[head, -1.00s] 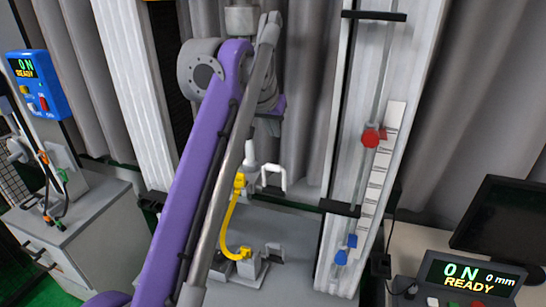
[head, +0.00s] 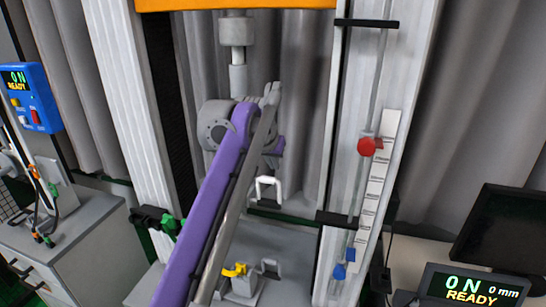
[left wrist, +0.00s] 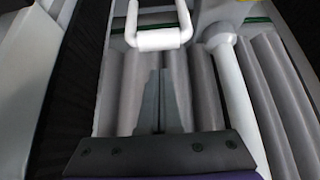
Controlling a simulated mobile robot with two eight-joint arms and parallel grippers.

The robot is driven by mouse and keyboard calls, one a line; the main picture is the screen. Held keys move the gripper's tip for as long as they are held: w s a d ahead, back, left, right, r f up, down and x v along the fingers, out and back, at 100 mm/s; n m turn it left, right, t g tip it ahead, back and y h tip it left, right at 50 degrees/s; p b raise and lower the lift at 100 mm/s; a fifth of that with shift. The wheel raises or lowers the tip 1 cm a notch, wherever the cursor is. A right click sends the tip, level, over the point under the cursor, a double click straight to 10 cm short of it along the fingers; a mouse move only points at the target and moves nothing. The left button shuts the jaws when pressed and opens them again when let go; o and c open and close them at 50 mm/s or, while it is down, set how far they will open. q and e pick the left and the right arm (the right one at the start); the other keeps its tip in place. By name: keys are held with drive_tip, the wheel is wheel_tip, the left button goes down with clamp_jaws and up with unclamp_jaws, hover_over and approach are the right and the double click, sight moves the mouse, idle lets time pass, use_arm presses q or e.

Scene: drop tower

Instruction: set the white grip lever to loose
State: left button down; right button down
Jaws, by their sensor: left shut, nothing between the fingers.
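The white grip lever (head: 267,188) is a U-shaped white handle. In the head view it shows just below my left wrist, in front of the grey curtain. In the left wrist view the white lever (left wrist: 160,38) is at the top, its crossbar towards my fingers. My left gripper (left wrist: 162,75) is shut and empty, its grey fingers pointing at the lever with a visible gap in that picture. In the head view the fingers are mostly hidden by my own purple arm. My right gripper is not in view.
A pale upright with a red marker (head: 369,146) and a blue marker (head: 341,271) stands right of the lever. An orange crossbar (head: 235,4) is above. The display (head: 475,288) reads READY.

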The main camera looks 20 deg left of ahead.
use_arm(q)
drive_tip(key=s, duration=0.2)
drive_tip(key=shift+s+f, duration=0.2)
drive_tip(key=shift+s, duration=0.1)
drive_tip(key=shift+w+f, duration=0.1)
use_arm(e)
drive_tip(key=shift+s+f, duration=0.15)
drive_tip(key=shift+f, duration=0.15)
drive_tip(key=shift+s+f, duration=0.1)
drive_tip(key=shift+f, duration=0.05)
use_arm(q)
drive_tip(key=shift+f+t+b, duration=0.1)
drive_tip(key=shift+t+b, duration=0.2)
drive_tip(key=shift+s, duration=0.5)
drive_tip(key=shift+t, duration=0.3)
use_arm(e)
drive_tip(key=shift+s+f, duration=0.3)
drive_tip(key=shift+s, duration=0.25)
use_arm(q)
drive_tip(key=shift+s, duration=0.1)
